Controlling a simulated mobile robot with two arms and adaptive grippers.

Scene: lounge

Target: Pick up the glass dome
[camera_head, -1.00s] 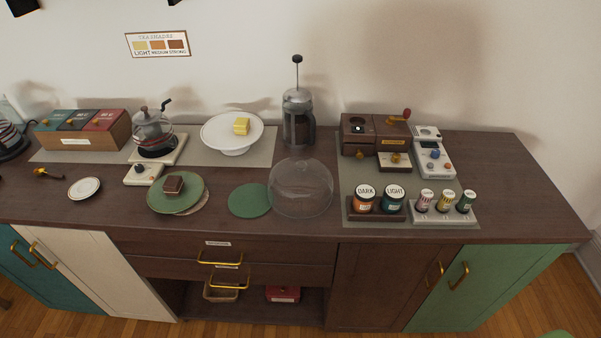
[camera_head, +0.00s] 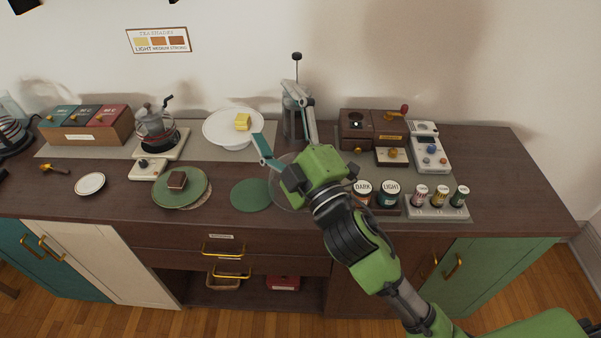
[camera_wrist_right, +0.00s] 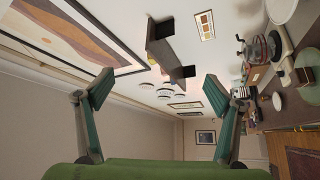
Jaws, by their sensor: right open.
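The clear glass dome (camera_head: 281,201) stands on the wooden counter, right of a green disc. In the head view my right gripper and forearm cover most of it, and only its left edge and lower rim show. My right gripper (camera_head: 277,114) is over the dome in the picture, fingers spread and pointing up and to the left, towards the wall. I cannot tell whether it touches the dome. In the right wrist view the gripper (camera_wrist_right: 158,92) is open with nothing between its fingers, and no dome shows. My left gripper is not in view.
A French press (camera_head: 291,125) stands behind my right gripper. Dark and light jars (camera_head: 388,194) are close on the right.

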